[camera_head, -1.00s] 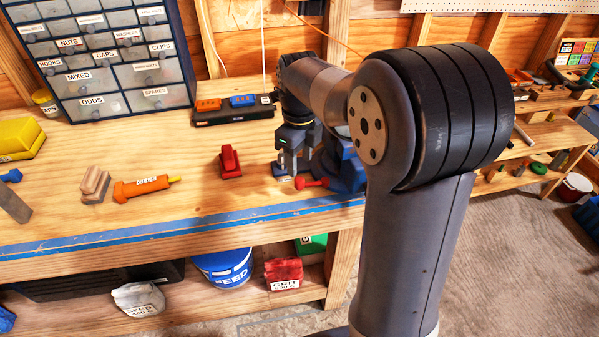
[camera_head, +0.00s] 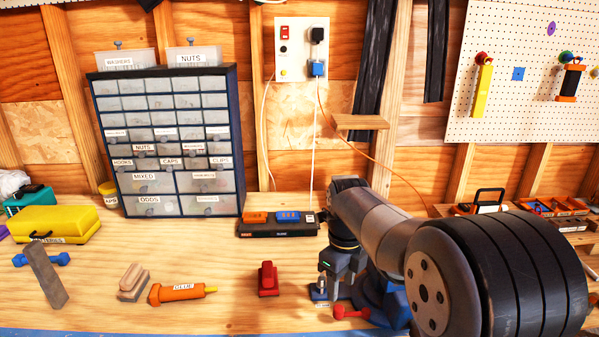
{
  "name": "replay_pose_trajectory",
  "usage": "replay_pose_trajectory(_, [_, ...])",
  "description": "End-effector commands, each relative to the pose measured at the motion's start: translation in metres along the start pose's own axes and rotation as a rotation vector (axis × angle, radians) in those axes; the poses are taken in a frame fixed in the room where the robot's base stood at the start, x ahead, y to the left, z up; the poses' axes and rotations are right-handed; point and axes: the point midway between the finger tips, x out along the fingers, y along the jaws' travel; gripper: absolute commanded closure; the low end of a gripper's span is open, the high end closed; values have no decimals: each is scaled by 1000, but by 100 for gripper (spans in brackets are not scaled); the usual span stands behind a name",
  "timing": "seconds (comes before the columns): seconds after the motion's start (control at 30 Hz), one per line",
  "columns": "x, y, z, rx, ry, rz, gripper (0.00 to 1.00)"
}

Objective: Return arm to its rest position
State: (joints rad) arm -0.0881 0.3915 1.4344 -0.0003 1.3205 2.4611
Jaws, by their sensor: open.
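My arm reaches in from the lower right over the wooden workbench (camera_head: 228,313). My gripper (camera_head: 328,287) points down at the bench near its front. Its fingers are apart, just above or around a small blue and silver item (camera_head: 321,291); I cannot tell whether they touch it. A red dumbbell-shaped item (camera_head: 351,312) lies just to the right of the fingertips. A blue object (camera_head: 386,299) behind it is partly hidden by my arm.
A red block-like item (camera_head: 268,279) stands left of my gripper. A black charger strip (camera_head: 277,229) lies behind. A drawer cabinet (camera_head: 168,140) stands at the back left. A small wall shelf (camera_head: 361,122) and orange cord (camera_head: 345,135) are above my arm.

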Motion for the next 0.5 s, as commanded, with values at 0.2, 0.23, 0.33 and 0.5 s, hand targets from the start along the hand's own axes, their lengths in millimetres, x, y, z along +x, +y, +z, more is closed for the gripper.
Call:
replay_pose_trajectory(0.2, [42,1,0,-1,2,2,55])
replay_pose_trajectory(0.23, [47,1,0,-1,1,1,55])
replay_pose_trajectory(0.33, [61,2,0,-2,0,0,55])
replay_pose_trajectory(0.5, [72,2,-1,-20,-5,-4,55])
